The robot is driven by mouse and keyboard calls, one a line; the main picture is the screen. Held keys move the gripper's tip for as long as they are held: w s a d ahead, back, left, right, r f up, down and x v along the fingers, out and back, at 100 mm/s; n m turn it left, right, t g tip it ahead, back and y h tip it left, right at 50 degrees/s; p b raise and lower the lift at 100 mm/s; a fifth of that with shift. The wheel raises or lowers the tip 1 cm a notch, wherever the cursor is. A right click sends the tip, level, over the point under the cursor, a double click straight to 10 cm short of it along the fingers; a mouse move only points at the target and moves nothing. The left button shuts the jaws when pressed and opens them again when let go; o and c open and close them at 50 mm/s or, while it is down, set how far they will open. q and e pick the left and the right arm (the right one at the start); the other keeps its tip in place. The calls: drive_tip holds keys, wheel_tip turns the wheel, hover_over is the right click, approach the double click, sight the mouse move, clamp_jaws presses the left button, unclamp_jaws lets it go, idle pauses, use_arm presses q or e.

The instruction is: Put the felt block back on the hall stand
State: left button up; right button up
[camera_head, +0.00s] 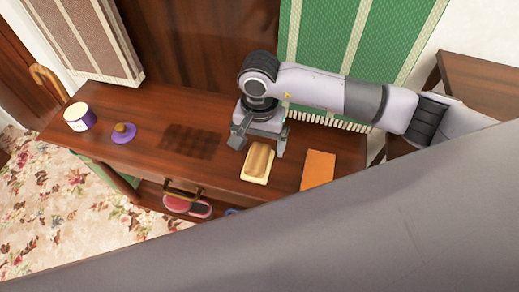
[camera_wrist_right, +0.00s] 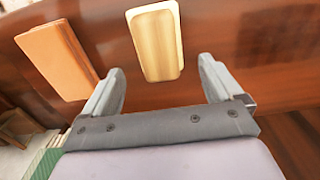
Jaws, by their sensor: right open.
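A cream block with a wooden-brown top (camera_head: 258,163), which looks like the felt block, lies on the dark wooden hall stand (camera_head: 222,182), right of its middle. My right gripper (camera_head: 260,143) is open and empty just behind and above this block. In the right wrist view the block (camera_wrist_right: 156,42) lies ahead of the gap between the open fingers (camera_wrist_right: 162,78), apart from both. My left gripper is not in view.
An orange flat item (camera_head: 318,170) lies right of the block. A purple item with a gold knob (camera_head: 124,132) and a white and purple jar (camera_head: 79,117) stand at the left. A dark checkered patch (camera_head: 192,141) lies between. Shoes (camera_head: 187,205) sit below.

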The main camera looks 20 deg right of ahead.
sight(260, 152)
wheel_tip(260, 152, up, 8)
drive_tip(key=shift+f, duration=0.25)
idle(0.5)
